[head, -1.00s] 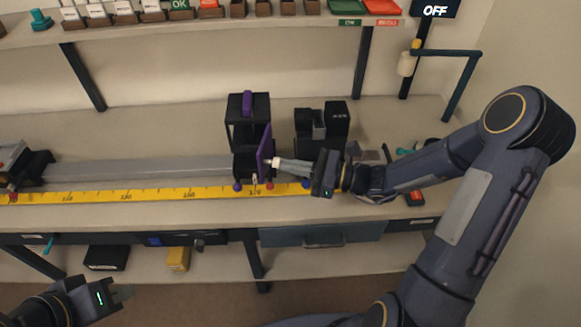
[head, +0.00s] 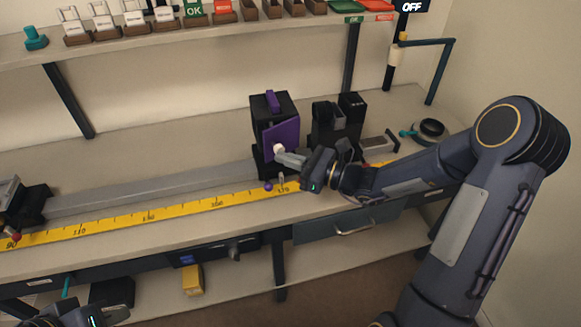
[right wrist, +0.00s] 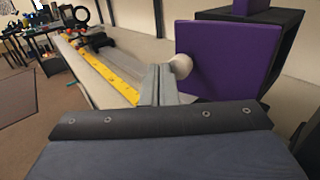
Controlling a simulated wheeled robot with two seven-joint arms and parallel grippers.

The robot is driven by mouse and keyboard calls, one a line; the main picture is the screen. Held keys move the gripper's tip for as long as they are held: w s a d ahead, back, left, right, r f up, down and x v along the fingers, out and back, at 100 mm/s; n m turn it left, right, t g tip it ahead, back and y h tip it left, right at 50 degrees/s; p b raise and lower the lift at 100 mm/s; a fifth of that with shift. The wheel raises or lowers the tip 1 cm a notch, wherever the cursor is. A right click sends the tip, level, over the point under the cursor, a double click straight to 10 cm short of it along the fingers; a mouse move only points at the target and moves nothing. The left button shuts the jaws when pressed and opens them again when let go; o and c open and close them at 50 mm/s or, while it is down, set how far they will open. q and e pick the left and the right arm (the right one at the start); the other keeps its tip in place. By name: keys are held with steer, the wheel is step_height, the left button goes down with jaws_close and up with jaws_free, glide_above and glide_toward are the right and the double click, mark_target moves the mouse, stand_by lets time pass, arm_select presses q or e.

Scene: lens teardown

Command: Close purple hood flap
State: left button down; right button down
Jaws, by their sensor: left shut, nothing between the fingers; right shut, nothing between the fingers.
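The black hood (head: 263,107) with a purple handle on top stands on the bench. Its square purple flap (head: 285,137) now faces the camera across the hood's front, with a white knob (head: 278,149) on it. My left gripper (head: 116,314) is shut and empty at the lower left, partly cut off.
A grey rail and a yellow ruler (head: 150,215) run along the bench. Black holders (head: 335,125) stand right of the hood. A dark ring (head: 431,130) lies at the far right. Above is a shelf with trays; below are drawers and a yellow box (head: 193,280).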

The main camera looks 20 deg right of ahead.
steer(key=shift+b+x, duration=0.85)
steer(key=shift+x, duration=1.35)
steer(key=shift+w+d, duration=0.1)
steer(key=shift+w, duration=0.05)
